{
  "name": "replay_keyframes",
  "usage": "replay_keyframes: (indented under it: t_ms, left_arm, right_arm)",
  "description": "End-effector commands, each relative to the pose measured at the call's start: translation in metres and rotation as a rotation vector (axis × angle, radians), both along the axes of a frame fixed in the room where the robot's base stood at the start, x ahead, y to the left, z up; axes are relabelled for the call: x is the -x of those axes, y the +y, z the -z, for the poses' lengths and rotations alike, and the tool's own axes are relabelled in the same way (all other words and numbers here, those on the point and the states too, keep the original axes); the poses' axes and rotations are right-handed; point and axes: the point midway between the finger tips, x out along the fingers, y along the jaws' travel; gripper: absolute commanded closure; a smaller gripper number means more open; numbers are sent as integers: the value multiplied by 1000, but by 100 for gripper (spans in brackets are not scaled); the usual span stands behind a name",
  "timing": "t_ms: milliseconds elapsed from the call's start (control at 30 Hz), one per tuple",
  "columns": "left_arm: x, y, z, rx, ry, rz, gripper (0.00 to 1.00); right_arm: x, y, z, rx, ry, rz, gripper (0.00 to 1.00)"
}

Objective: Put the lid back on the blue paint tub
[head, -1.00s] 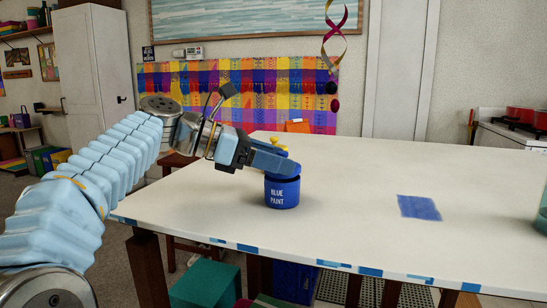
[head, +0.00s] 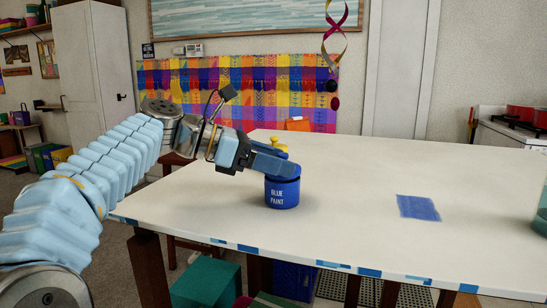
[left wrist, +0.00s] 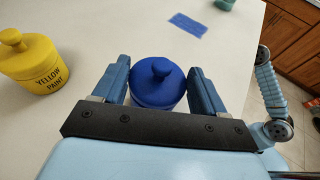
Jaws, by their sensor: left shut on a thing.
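The blue paint tub (head: 282,198) stands upright on the white table, its white lettering facing me. My left gripper (head: 285,168) is over its mouth, pointing down and to the right. In the left wrist view a round blue lid (left wrist: 159,88) with a knob lies between the two fingers of my left gripper (left wrist: 160,82), and the gripper is shut on it. The lid is at the tub's rim; whether it is fully seated I cannot tell, as the fingers cover much of it. In the left wrist view the tub's body is mostly hidden below the lid. My right gripper is not in view.
A lidded yellow paint tub (left wrist: 35,65) stands close to the left in the left wrist view; in the head view it is mostly hidden behind my gripper. A flat blue patch (head: 418,207) lies to the right on the table (head: 350,235). The tabletop between is clear.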

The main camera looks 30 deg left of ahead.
Motion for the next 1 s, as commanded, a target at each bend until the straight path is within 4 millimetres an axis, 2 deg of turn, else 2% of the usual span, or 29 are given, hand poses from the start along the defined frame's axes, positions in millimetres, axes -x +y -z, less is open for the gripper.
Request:
replay_keyframes:
  t_ms: [1000]
  left_arm:
    - [0,0,1,0,0,0,56]
  right_arm:
    - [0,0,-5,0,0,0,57]
